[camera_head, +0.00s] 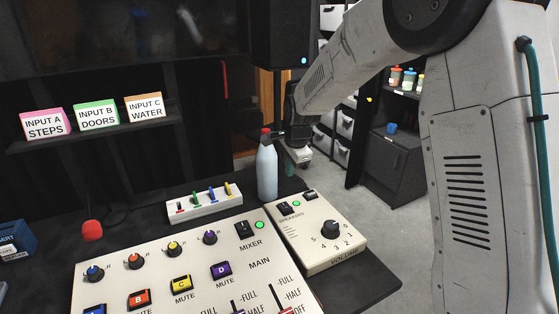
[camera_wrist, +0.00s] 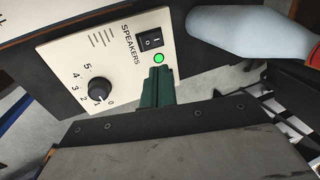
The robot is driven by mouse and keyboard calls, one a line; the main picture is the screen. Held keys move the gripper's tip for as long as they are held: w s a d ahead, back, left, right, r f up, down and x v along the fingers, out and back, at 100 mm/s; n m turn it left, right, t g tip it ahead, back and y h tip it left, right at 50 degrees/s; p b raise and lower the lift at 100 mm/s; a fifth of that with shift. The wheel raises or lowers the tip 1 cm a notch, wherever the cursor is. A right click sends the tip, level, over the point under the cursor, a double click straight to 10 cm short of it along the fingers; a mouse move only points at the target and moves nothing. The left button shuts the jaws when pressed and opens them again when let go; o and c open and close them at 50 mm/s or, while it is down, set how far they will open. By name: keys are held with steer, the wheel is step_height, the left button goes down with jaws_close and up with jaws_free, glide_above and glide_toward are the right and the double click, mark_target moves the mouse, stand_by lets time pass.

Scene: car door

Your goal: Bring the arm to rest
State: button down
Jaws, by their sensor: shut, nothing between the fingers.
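My gripper (camera_wrist: 156,88) is shut and empty, its dark green fingers together in the wrist view. In the head view my gripper (camera_head: 290,165) hangs at the end of my raised arm, partly hidden behind a pale bottle with a red cap (camera_head: 267,170). The bottle also shows in the wrist view (camera_wrist: 240,32), to the right of the fingers. The fingers overlap the speaker volume box (camera_wrist: 70,60) in the wrist view; I cannot tell the gap. The box (camera_head: 312,250) has a black knob (camera_head: 331,229) and a lit green light.
The mixer panel (camera_head: 195,262) fills the front of the dark table. A white strip with coloured sliders (camera_head: 204,203) lies behind it. A shelf with three labelled cards (camera_head: 96,116) is at the left. Open grey floor (camera_head: 385,215) and a cabinet (camera_head: 385,160) are at the right.

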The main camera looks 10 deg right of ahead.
steer(key=s+d+r+n, duration=0.2)
steer(key=s+r+n, duration=0.2)
steer(key=s, duration=1)
steer(key=s+d+r+n+g, duration=0.1)
steer(key=s+r+n, duration=0.4)
steer(key=s, duration=0.9)
steer(key=s+d+r+n, duration=0.3)
steer(key=s+n, duration=0.3)
steer(key=s, duration=0.8)
steer(key=shift+s+d+r+g+h, duration=0.2)
steer(key=shift+s+r+g+h, duration=0.15)
steer(key=shift+r, duration=0.35)
